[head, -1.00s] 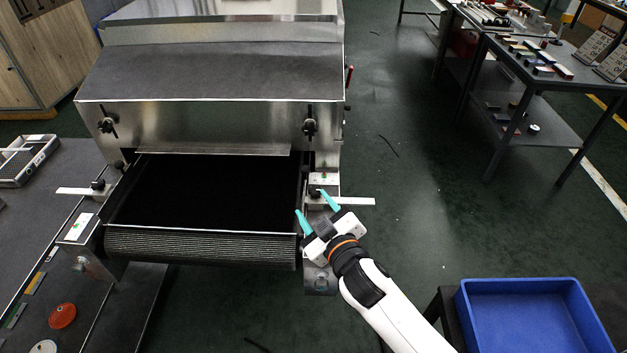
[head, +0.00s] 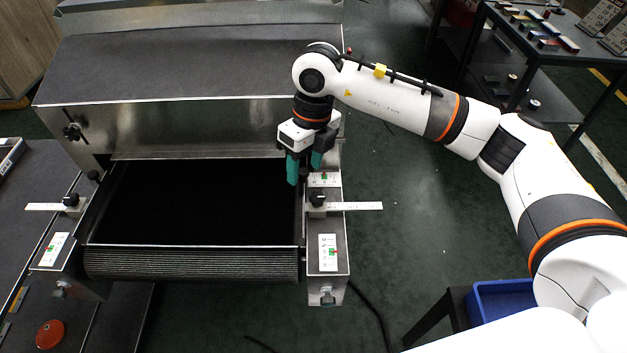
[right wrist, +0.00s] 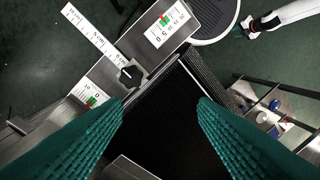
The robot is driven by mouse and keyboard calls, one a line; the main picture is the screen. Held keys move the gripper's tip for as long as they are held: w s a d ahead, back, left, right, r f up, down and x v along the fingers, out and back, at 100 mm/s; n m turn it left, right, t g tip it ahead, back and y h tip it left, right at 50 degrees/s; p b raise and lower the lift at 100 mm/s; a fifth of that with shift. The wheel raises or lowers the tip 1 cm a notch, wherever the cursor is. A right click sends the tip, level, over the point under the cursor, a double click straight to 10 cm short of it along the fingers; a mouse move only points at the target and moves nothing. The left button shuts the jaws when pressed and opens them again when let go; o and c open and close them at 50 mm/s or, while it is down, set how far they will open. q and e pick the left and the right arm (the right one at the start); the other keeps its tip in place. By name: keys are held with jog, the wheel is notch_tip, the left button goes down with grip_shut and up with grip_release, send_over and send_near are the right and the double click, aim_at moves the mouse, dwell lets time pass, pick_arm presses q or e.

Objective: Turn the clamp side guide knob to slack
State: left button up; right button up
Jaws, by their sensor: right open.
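A black side guide knob (head: 317,198) sits on the metal block at the conveyor's right edge, beside a white ruler strip (head: 360,206). The right wrist view also shows the knob (right wrist: 131,75), left of the fingertips. My right gripper (head: 305,170) points down with its teal fingers open and empty, a little behind the knob and apart from it. A similar knob (head: 71,199) stands on the left edge with its own ruler. In the right wrist view, a small white and teal part at top right looks like my left gripper (right wrist: 244,28); its jaws are too small to read.
The black belt (head: 195,205) lies between the guides under the metal hood (head: 200,70). Label cards with red and green marks (head: 328,252) lie on the right rail. A blue bin (head: 500,300) stands at lower right.

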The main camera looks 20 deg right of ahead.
aim_at(318, 196)
jog(key=shift+h, duration=0.8)
jog(key=d+f, duration=0.1)
jog(key=f, duration=0.2)
jog(key=d+f+p, duration=0.1)
jog(key=f, duration=0.3)
jog(key=w+f+p, duration=0.1)
jog(key=f, duration=0.3)
jog(key=shift+d, duration=0.4)
jog(key=c, duration=1)
